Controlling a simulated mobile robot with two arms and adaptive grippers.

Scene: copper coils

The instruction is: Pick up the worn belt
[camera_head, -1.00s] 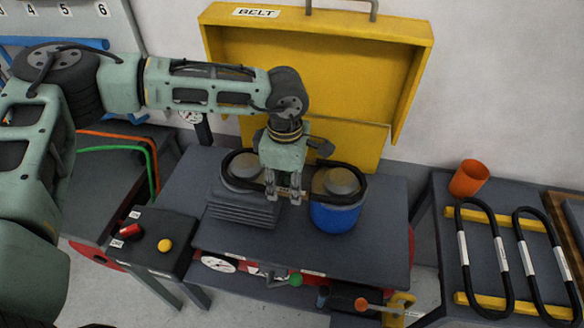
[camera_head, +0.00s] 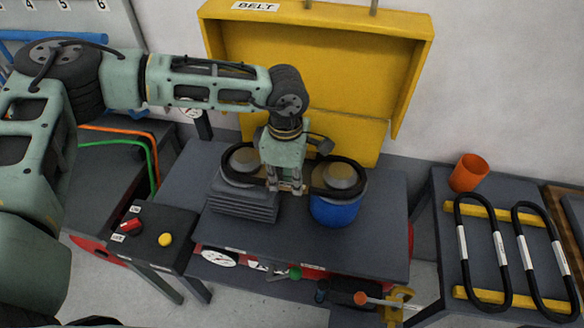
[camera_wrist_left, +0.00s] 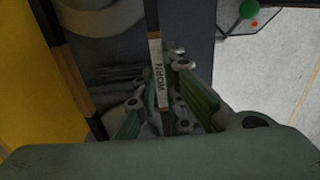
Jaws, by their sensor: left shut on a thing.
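The worn belt (camera_head: 224,168) is a black loop lying around two round grey-topped pulleys on the machine table. The right pulley has a blue body (camera_head: 336,211); the left one (camera_head: 244,159) stands above a grey stepped block. My left gripper (camera_head: 286,190) points down between the pulleys and is shut on the near run of the belt. In the left wrist view the belt's white label (camera_wrist_left: 158,72), reading WORN, runs down between the fingers (camera_wrist_left: 165,115). The fingers hide part of the belt. My right gripper is out of view.
An open yellow cover (camera_head: 305,60) marked BELT stands behind the table. A side table on the right holds two black belts (camera_head: 483,250) on yellow bars and an orange cup (camera_head: 468,172).

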